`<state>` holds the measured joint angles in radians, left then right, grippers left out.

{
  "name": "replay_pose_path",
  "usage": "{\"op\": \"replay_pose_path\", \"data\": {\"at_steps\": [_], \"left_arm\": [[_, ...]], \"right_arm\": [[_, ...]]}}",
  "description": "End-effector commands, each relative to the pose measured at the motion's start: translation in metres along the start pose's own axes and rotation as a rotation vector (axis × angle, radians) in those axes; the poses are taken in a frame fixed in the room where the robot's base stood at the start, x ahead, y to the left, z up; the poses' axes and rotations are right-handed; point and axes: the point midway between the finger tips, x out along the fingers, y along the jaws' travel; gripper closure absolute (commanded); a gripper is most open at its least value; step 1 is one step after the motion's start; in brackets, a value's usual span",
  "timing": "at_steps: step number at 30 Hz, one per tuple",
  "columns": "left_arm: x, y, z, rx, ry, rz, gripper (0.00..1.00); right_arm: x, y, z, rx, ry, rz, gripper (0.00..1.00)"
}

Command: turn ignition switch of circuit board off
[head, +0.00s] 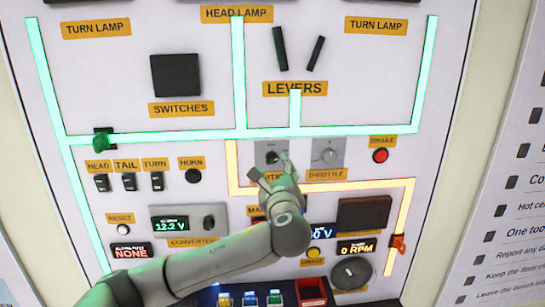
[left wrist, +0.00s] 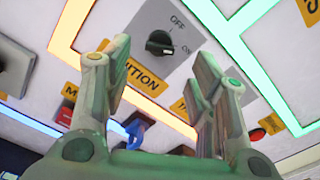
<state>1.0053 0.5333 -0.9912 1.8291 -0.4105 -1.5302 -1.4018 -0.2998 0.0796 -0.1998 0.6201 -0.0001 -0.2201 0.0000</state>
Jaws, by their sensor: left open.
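The ignition switch (head: 271,157) is a black rotary knob on a grey plate near the middle of the board. In the left wrist view the knob (left wrist: 160,43) shows between OFF and ON labels, its white mark on the side towards ON. Its label, IGNITION (left wrist: 140,78), is partly hidden by my fingers. My left gripper (head: 270,168) is open in front of the switch. In the left wrist view its fingers (left wrist: 161,52) stand on either side of the knob, with no clear contact. My right gripper is not in view.
The throttle knob (head: 329,152) is just right of the ignition plate. A red brake button (head: 380,156) is further right. The horn button (head: 193,176) and several small rocker switches are to the left. My left arm covers part of the lower board.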

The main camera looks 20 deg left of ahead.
Motion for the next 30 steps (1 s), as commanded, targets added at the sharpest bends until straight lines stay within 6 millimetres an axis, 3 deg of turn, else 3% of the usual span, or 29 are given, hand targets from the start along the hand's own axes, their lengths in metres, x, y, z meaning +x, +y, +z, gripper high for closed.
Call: {"op": "replay_pose_path", "data": {"at_steps": [6, 12, 18, 27, 30], "left_arm": [[0.039, -0.002, 0.004, 0.0, -0.001, 0.003, 0.48], [0.063, -0.002, 0.002, 0.0, 0.001, 0.0, 0.48], [0.074, -0.001, 0.0, -0.002, 0.002, -0.001, 0.48], [0.076, -0.001, -0.001, -0.003, 0.002, -0.001, 0.48], [0.076, -0.001, -0.001, -0.003, 0.002, -0.001, 0.58]], "right_arm": [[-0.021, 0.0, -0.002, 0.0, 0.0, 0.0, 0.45], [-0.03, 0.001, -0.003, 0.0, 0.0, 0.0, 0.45], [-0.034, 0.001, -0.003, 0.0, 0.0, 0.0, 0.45], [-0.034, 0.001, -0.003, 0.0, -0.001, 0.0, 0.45], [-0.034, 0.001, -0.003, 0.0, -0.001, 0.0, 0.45]]}}
